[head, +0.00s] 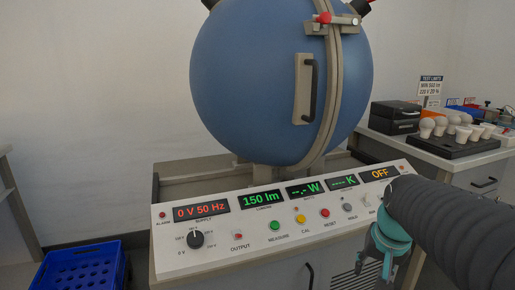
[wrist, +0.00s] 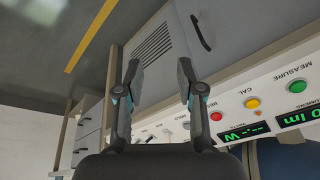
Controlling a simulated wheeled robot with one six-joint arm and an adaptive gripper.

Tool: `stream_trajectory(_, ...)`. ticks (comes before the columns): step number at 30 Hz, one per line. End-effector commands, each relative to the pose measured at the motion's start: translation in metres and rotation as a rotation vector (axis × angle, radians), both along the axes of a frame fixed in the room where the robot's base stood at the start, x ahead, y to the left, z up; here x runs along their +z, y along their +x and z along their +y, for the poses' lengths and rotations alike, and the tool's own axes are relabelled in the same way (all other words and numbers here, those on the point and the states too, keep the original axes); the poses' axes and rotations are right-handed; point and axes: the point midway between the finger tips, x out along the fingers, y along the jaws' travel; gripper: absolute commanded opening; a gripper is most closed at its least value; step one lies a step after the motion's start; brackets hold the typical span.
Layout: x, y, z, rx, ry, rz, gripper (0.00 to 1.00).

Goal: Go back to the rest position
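My gripper (head: 386,268) hangs at the lower right in the head view, in front of the right end of the control panel (head: 235,246). It is partly hidden by my dark, sleeved arm. In the wrist view my gripper (wrist: 158,66) has its two dark fingers apart, with nothing between them. The cabinet front (wrist: 215,18) and its vent slats show beyond the fingers. The panel's buttons and displays run along the right of the wrist view.
A large blue sphere (head: 265,75) with a closed door stands behind the panel. The panel reads 0 V 50 Hz, 150 lm and OFF. A bulb tray (head: 455,151) sits on the right bench. A blue crate (head: 80,270) is at lower left.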

Motion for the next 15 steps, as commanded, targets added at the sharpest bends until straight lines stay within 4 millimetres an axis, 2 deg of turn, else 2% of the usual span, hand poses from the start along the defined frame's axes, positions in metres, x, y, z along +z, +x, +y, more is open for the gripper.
stream_trajectory(1,-0.004,-0.018,0.011,0.069,-0.028,-0.006,0.38)
stream_trajectory(3,-0.010,-0.040,0.023,0.149,-0.061,-0.013,0.38)
stream_trajectory(9,-0.024,-0.095,0.052,0.272,-0.113,-0.052,0.38)
stream_trajectory(12,-0.024,-0.112,0.063,0.311,-0.124,-0.087,0.38)
stream_trajectory(15,-0.016,-0.119,0.071,0.341,-0.131,-0.132,0.38)
